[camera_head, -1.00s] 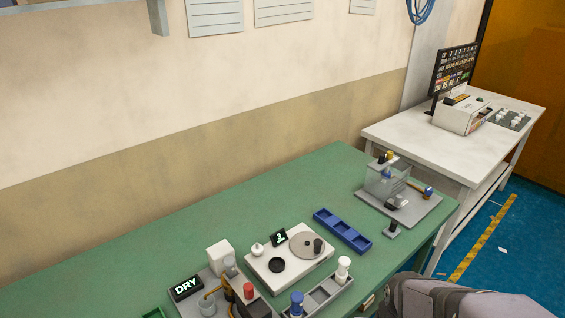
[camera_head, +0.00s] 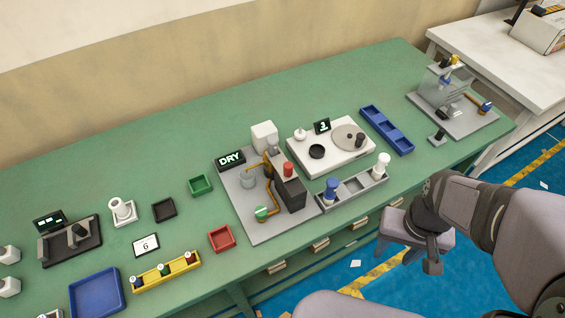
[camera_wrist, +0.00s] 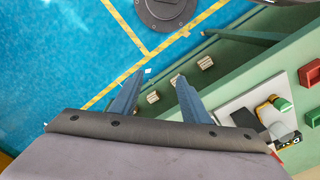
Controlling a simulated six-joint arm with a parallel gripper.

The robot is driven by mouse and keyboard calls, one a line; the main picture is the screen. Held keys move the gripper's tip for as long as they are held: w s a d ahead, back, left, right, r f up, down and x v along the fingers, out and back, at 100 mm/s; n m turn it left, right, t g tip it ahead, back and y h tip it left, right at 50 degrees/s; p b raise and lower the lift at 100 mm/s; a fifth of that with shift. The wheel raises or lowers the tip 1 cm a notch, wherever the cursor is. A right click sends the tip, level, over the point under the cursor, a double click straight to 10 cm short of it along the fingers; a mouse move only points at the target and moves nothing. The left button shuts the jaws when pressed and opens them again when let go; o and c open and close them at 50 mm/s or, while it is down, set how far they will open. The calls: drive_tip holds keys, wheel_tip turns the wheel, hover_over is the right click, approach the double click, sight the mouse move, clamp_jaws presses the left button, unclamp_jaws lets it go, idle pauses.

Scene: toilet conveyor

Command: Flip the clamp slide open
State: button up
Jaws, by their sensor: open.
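I cannot tell for sure which part is the clamp slide. A black fixture (camera_head: 70,241) with a small dark upright piece and a lit display stands at the left of the green bench; its slide position is too small to read. A grey plate (camera_head: 270,228) at mid-bench carries a brass-coloured pipe, a dark block with a red knob and a DRY display. My gripper (camera_wrist: 157,92) is open and empty in the wrist view, its two fingers apart above the blue floor. It is off the front edge of the bench, away from both fixtures.
A white unit (camera_head: 330,160), a grey tray (camera_head: 351,190) with bottles, a blue tray (camera_head: 387,131) and a clear-walled station (camera_head: 440,90) stand to the right. A yellow rack (camera_head: 166,274) and a blue bin (camera_head: 96,293) are front left. The back of the bench is clear.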

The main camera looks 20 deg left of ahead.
drive_tip(key=shift+f, duration=0.1)
clamp_jaws()
drive_tip(key=w+a+n+t+h+b, duration=0.8)
drive_tip(key=w+a+n+h, duration=0.15)
drive_tip(key=a, duration=0.55)
drive_tip(key=a+r+t, duration=0.1)
drive_tip(key=a, duration=0.2)
drive_tip(key=a+n+t+y+b, duration=0.1)
drive_tip(key=a+t, duration=0.1)
drive_tip(key=a, duration=0.2)
drive_tip(key=a+r+n+t+y, duration=0.1)
drive_tip(key=a+t, duration=0.1)
drive_tip(key=a, duration=0.1)
drive_tip(key=shift+a+r+n+b, duration=0.2)
drive_tip(key=shift+r+n+b, duration=0.05)
drive_tip(key=shift+r+b, duration=0.1)
drive_tip(key=s+a+f+n+t+y+b, duration=0.1)
drive_tip(key=s+a+n+t+y+b, duration=0.1)
drive_tip(key=a, duration=0.3)
drive_tip(key=s+a+f+n+t+y+b, duration=0.1)
drive_tip(key=s+a+t+y+b, duration=0.1)
drive_tip(key=a, duration=0.4)
drive_tip(key=shift+s+a+f+n+t+b, duration=0.15)
drive_tip(key=shift+a+f+n+t+b, duration=0.15)
drive_tip(key=shift+n, duration=0.1)
drive_tip(key=shift+d, duration=0.1)
